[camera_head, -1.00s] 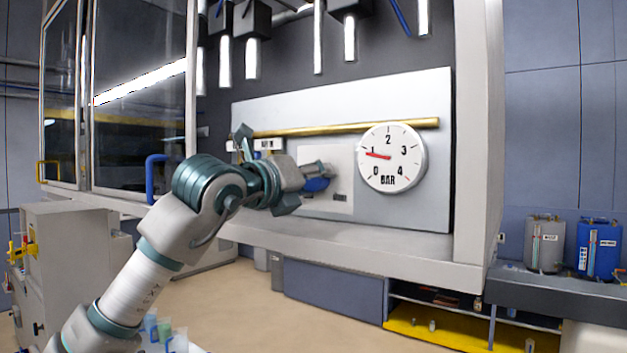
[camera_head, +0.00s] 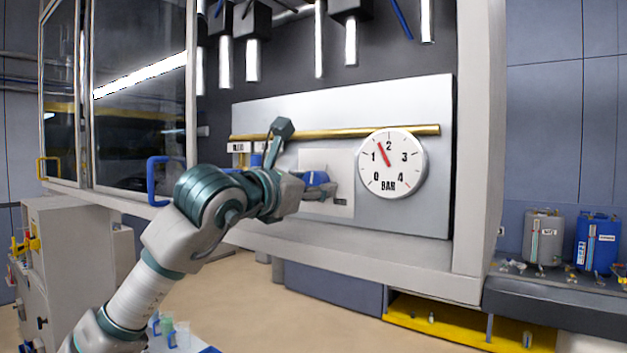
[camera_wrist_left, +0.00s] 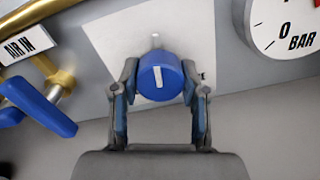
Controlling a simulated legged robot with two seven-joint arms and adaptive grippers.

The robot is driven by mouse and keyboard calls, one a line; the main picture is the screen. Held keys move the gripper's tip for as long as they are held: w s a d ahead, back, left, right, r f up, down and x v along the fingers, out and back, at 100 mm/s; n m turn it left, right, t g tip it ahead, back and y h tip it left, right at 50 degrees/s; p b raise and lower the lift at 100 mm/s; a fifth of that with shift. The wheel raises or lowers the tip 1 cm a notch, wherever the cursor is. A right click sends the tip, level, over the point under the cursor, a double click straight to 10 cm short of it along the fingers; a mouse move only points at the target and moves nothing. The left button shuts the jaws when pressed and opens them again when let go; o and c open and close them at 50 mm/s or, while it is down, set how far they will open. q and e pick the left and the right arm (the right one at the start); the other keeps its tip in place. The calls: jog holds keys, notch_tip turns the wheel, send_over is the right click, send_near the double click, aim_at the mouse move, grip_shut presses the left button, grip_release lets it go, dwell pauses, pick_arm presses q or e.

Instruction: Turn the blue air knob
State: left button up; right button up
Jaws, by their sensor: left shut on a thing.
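The blue air knob (camera_wrist_left: 160,76) sits on a pale square plate on the grey panel, with a white mark across its face. My left gripper (camera_wrist_left: 157,88) has one finger on each side of it and is shut on it. In the head view the knob (camera_head: 317,179) is partly hidden behind my left gripper (camera_head: 308,183). The round BAR gauge (camera_head: 392,164) is right of the plate, its red needle pointing between 1 and 2, close to 2. My right gripper is not in view.
A brass pipe (camera_head: 350,131) runs across the panel above the knob. A blue valve lever (camera_wrist_left: 38,105) by the AIR IN label (camera_wrist_left: 26,46) lies left of my gripper. Grey (camera_head: 544,238) and blue (camera_head: 598,243) canisters stand on the right.

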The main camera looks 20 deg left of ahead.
pick_arm(q)
jog(key=shift+w+f+m+p, duration=0.15)
jog(key=shift+m+p, duration=0.25)
jog(key=shift+m, duration=0.75)
jog(key=shift+w+f+m+p, duration=0.15)
jog(key=shift+m+p, duration=0.25)
jog(key=shift+m, duration=0.75)
jog(key=shift+s, duration=0.1)
jog(key=o, duration=1.1)
jog(key=shift+o, duration=0.2)
jog(key=shift+r, duration=0.1)
jog(key=shift+a, duration=0.1)
jog(key=v, duration=1.1)
jog(key=shift+s+a, duration=0.2)
